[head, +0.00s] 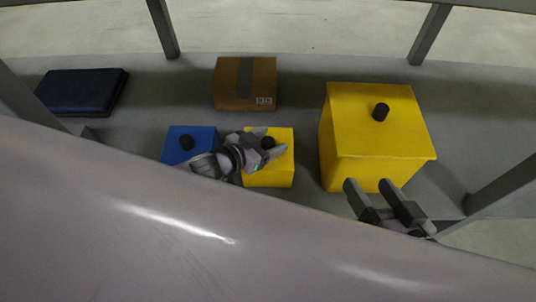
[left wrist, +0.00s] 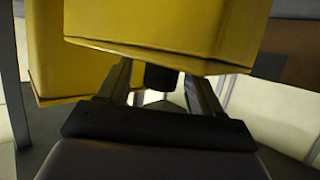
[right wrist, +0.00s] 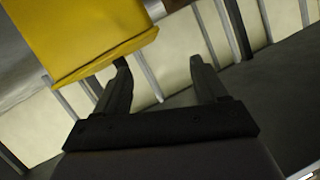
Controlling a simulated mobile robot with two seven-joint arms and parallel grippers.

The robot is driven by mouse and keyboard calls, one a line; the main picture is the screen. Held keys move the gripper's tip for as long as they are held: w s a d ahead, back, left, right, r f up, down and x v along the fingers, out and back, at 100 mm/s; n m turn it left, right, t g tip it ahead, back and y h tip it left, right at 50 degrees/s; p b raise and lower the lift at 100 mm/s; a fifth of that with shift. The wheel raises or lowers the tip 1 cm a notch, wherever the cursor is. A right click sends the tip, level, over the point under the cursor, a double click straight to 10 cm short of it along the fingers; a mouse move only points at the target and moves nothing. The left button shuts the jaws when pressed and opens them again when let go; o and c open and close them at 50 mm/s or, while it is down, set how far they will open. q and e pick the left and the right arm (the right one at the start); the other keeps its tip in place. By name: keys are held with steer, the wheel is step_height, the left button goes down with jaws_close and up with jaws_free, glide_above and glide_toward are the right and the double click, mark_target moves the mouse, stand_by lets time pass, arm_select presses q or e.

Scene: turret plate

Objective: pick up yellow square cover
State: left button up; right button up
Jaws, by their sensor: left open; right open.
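A small yellow square cover (head: 283,170) with a black knob (head: 268,142) sits in the middle of the grey table. A larger yellow square cover (head: 350,135) with a black knob (head: 381,112) stands to its right. My left gripper (head: 270,147) is open over the small cover, its fingers around the knob's area. In the left wrist view a black knob (left wrist: 160,77) shows between the open fingers, below a yellow cover (left wrist: 165,25); contact cannot be told. My right gripper (head: 369,184) is open and empty at the large cover's near side, which shows in the right wrist view (right wrist: 80,35).
A blue cover (head: 205,137) with a black knob stands just left of the small yellow cover, partly behind my left gripper. A cardboard box (head: 230,85) stands behind them. A dark blue case (head: 80,90) lies at the far left. Grey frame posts stand around the table.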

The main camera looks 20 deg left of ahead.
arm_select(q)
jaws_close()
steer(key=shift+r, duration=0.1)
steer(key=shift+r, duration=0.1)
